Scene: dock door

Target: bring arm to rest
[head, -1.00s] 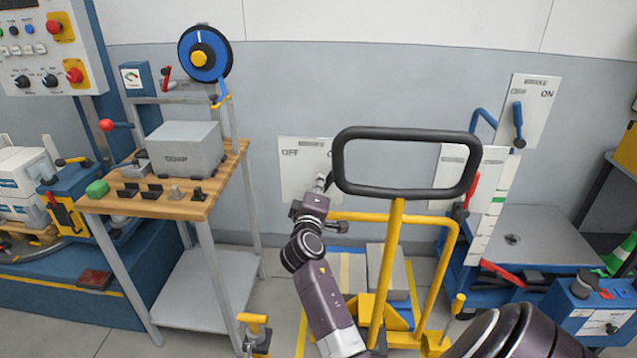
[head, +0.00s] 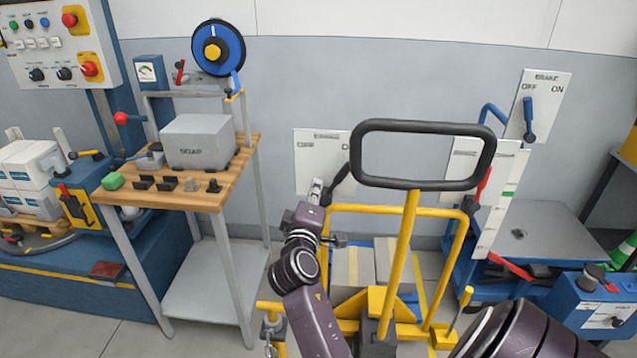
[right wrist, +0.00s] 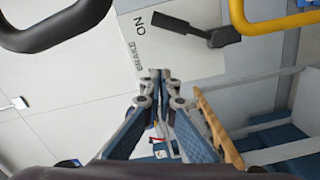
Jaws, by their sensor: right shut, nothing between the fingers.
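My right arm rises from the bottom of the head view. Its gripper (head: 317,188) is shut and empty, in front of the lower part of a white OFF sign plate (head: 309,164) on the wall. A dark lever (head: 340,180) shows just right of it, partly behind the cart handle. In the right wrist view the fingertips (right wrist: 160,74) are together, with nothing between them. There the plate (right wrist: 140,55) reads ON, and the dark lever (right wrist: 185,27) has its free end beside that word, apart from the fingers. My left gripper is not in view.
A yellow cart with a black loop handle (head: 368,182) stands close right of my right arm. A wooden-topped bench (head: 190,198) with a grey box (head: 197,142) stands left. A blue lift table (head: 560,235) stands right. Some floor is clear at lower left.

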